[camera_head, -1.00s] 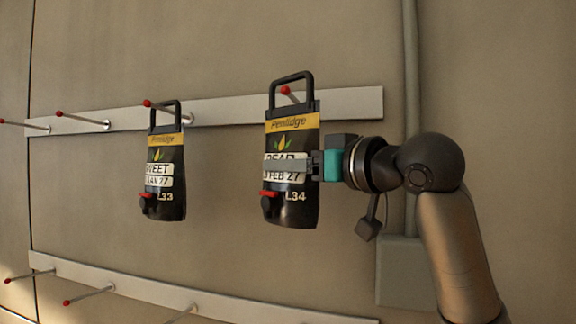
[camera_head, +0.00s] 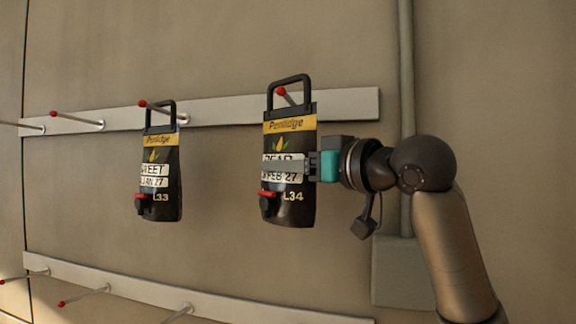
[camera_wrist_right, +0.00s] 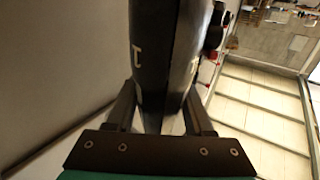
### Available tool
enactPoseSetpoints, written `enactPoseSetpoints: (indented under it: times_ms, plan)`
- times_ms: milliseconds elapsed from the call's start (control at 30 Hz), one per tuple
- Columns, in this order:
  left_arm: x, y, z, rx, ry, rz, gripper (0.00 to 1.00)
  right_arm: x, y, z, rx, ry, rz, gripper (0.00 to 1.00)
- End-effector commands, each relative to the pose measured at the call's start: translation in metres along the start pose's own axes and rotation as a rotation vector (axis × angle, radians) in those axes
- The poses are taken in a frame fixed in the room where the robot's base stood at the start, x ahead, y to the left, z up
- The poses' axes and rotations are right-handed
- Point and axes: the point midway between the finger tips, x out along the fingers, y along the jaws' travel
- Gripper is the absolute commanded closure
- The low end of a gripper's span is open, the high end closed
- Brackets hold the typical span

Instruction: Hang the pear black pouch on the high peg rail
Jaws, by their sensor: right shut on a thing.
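The pear black pouch (camera_head: 288,208) has a yellow Penlidge band, a white label partly covered by a gripper finger, the mark L34 and a black loop handle on top. It hangs upright in front of the high peg rail (camera_head: 345,104). A red peg tip (camera_head: 281,91) shows inside its handle loop. My right gripper (camera_head: 290,167) comes from the right and is shut on the pouch at label height. In the right wrist view the pouch (camera_wrist_right: 165,60) stands between the two fingers. I cannot tell how far the peg passes through the loop. My left gripper is not in view.
A second black pouch (camera_head: 160,190), marked L33, hangs on the peg to the left. Another red-tipped peg (camera_head: 75,118) on the high rail is bare. A low peg rail (camera_head: 135,289) runs below. A vertical pipe (camera_head: 406,110) and a grey box (camera_head: 400,270) are at the right.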

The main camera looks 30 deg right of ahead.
Motion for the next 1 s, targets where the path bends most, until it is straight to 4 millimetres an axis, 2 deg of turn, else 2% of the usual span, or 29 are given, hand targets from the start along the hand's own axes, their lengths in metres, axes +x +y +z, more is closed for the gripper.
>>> enactPoseSetpoints:
  times_ms: [167,1000]
  plan:
    - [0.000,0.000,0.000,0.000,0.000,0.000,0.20,-0.001,0.001,-0.004,-0.001,0.013,0.001,1.00]
    - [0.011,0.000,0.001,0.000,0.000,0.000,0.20,0.003,0.008,0.010,-0.001,0.013,0.001,1.00]
